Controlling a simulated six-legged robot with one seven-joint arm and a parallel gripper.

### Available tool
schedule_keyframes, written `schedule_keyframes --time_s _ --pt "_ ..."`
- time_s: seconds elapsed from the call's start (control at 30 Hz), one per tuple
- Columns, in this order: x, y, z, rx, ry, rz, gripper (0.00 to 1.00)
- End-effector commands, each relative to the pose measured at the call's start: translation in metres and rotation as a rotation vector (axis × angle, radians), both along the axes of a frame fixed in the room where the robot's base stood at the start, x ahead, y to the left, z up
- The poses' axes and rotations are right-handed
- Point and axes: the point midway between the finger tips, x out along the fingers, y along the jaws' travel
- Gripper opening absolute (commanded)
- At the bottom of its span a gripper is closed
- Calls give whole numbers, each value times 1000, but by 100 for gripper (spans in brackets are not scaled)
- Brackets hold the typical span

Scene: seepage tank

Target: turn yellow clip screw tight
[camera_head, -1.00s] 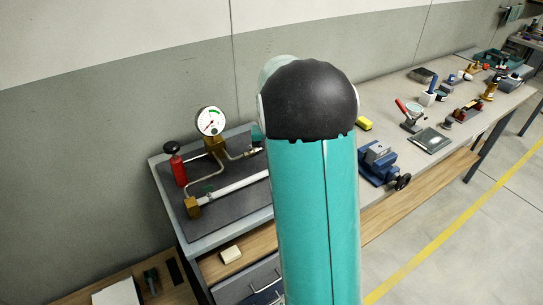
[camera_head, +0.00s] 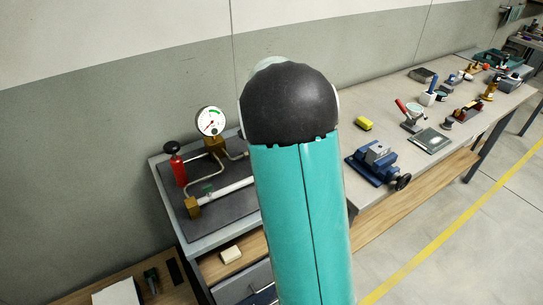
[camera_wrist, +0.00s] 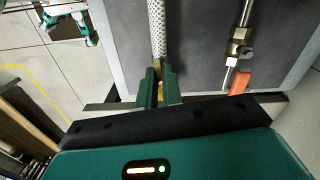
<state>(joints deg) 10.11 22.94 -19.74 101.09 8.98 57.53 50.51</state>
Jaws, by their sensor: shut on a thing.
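In the wrist view, the two green fingers of my gripper (camera_wrist: 158,88) are closed around a small yellow piece (camera_wrist: 158,67). It looks like the yellow clip screw, but the fingers hide most of it. It is at the near end of a white braided hose (camera_wrist: 157,28) on the dark grey board (camera_wrist: 200,45). I cannot tell how tight the screw is. In the head view, my arm covers the gripper and the clip.
A metal pipe fitting (camera_wrist: 240,48) with an orange lever (camera_wrist: 240,82) is right of my fingers. In the head view, a pressure gauge (camera_head: 210,121) and red pump (camera_head: 178,167) stand left of my arm. A blue vise (camera_head: 376,165) stands to the right.

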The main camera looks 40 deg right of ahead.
Motion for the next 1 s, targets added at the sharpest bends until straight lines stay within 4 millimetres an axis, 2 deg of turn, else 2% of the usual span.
schedule_keyframes --time_s 0.3,0.87,0.9,1.0 --pt "1 -1 0 -2 -3 -149 0" --pt "1 -1 0 -2 -3 -183 0" --pt "1 -1 0 -2 -3 -183 13" --pt "0 -1 0 -2 -2 -183 29"
